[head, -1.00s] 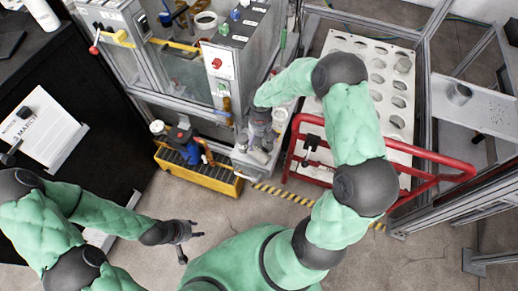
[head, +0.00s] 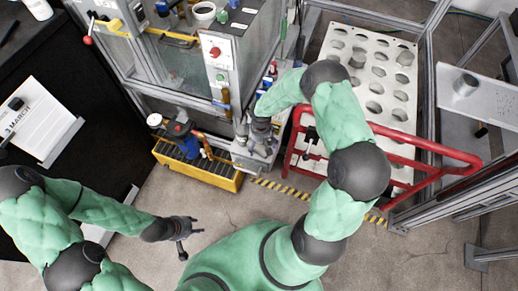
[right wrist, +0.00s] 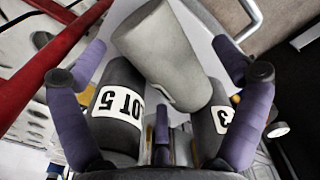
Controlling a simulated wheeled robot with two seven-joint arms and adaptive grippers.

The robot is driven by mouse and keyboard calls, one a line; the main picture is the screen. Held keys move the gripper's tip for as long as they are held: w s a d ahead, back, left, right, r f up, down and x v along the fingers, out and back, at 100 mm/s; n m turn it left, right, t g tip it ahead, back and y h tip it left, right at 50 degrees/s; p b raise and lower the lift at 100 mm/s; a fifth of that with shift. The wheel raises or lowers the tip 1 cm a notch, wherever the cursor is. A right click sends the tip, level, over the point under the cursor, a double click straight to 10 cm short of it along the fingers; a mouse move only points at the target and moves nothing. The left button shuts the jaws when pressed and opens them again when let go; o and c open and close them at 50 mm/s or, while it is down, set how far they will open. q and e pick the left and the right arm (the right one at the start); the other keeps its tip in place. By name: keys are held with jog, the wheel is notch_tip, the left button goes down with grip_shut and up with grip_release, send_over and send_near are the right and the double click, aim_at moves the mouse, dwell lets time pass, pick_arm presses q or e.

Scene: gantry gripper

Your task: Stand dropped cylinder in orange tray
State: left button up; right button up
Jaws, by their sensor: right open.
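A plain light-grey cylinder (right wrist: 165,55) lies tilted between the fingers of my right gripper (right wrist: 158,72) in the right wrist view. It rests over or against two darker cylinders, one labelled LOT 5 (right wrist: 118,105) and one labelled 3 (right wrist: 215,120). My right gripper's purple fingers are spread wide on either side of this group. In the head view my right gripper (head: 258,143) points down at the machine's front corner, and the cylinders there are mostly hidden. An orange-yellow tray (head: 225,182) stands on the floor to its left. My left gripper (head: 191,240) is open and empty, low over the floor.
A red tubular rail (head: 425,152) runs right of my right gripper, before a white panel with round holes (head: 350,90). The machine cabinet (head: 217,75) stands behind. The floor before the tray is clear.

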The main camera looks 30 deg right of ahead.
jog(key=shift+f, duration=0.4)
jog(key=shift+r, duration=0.1)
jog(key=c, duration=1.7)
jog(key=shift+c, duration=0.2)
notch_tip(320, 180, up, 3)
jog(key=shift+w+p, duration=0.1)
jog(key=shift+p, duration=0.65)
jog(key=s+a+r+p, duration=0.3)
jog(key=s+a+r, duration=0.4)
jog(key=s+r, duration=0.4)
jog(key=w+a+r+m, duration=0.3)
jog(key=w+r, duration=0.4)
jog(key=w, duration=0.4)
jog(key=shift+m, duration=0.7)
